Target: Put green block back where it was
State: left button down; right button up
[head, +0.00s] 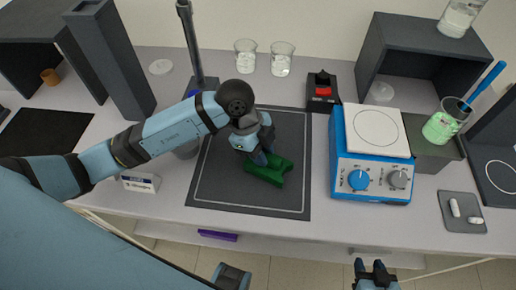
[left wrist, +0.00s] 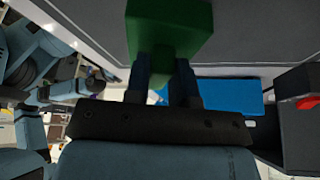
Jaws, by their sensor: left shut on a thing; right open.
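The green block (head: 268,172) is in the fingers of my left gripper (head: 262,158), over the dark mat with a thin pale outline (head: 225,185). I cannot tell whether the block touches the mat. In the left wrist view the green block (left wrist: 170,28) sits at the top, between the tips of the two dark fingers of my left gripper (left wrist: 165,70). My arm hides part of the mat's left side. My right gripper (head: 376,276) is open and empty at the bottom of the head view, in front of the bench.
A blue hotplate stirrer (head: 345,165) stands right of the mat. A black box with a red part (head: 323,92) is at the mat's back right corner. Two glass beakers (head: 245,62) (head: 282,65) stand behind. A small label stand (head: 140,183) is at the left.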

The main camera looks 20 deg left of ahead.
pick_arm(q)
jog(key=shift+f, duration=0.4)
jog(key=shift+w+a, duration=0.1)
jog(key=shift+r, duration=0.2)
jog(key=shift+s+d, duration=0.2)
jog(key=shift+f, duration=0.2)
jog(key=c, duration=1)
grip_release()
jog(key=shift+o, duration=0.2)
pick_arm(e)
jog(key=shift+w+a+f, duration=0.15)
jog(key=shift+w+a, duration=0.1)
jog(key=shift+a, duration=0.05)
pick_arm(q)
jog(key=shift+r, duration=0.1)
